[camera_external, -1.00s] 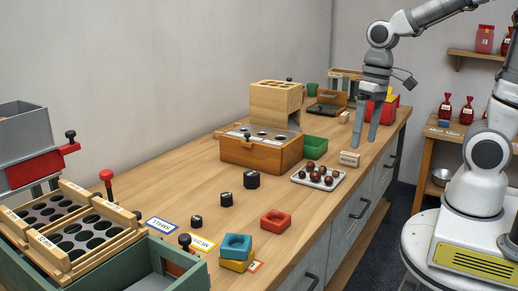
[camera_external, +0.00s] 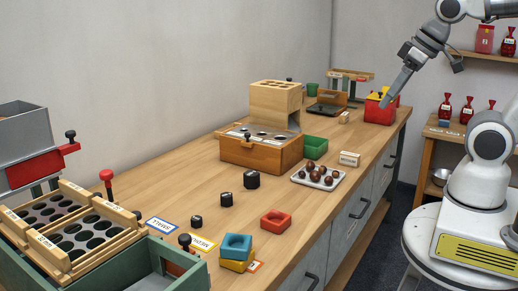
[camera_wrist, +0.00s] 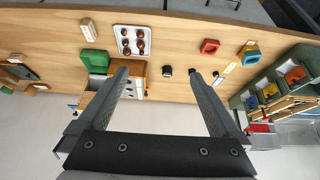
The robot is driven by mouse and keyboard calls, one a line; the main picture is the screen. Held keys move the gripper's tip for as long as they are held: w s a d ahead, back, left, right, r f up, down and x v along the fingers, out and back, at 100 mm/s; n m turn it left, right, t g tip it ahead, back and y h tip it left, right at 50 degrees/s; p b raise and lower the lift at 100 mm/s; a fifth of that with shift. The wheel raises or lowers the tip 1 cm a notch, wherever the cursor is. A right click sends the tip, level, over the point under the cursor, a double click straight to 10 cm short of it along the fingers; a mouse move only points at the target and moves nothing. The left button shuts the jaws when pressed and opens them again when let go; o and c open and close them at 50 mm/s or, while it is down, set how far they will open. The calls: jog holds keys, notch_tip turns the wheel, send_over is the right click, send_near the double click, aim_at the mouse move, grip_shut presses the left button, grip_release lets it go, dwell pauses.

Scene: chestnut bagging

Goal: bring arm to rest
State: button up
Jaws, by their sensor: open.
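My gripper (camera_external: 390,98) is raised at the upper right in the external view, above the far right part of the bench (camera_external: 190,160). It tilts down to the left, its tips in front of the red box (camera_external: 381,109) in the picture. In the wrist view my gripper (camera_wrist: 165,75) shows two fingers wide apart with nothing between them. The wrist view looks across the bench (camera_wrist: 180,32) from above, with the wall filling the lower part.
A tray of chestnuts (camera_external: 296,178), a wooden box with holes (camera_external: 232,154) and a green bin (camera_external: 316,146) stand mid-bench. Coloured blocks (camera_external: 276,219) and black weights (camera_external: 251,180) lie nearer. A green crate (camera_external: 110,276) is at front left. A shelf (camera_external: 476,58) hangs at upper right.

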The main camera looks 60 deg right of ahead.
notch_tip(320, 180, up, 14)
jog(key=p, duration=1.2)
jog(key=shift+f, duration=0.25)
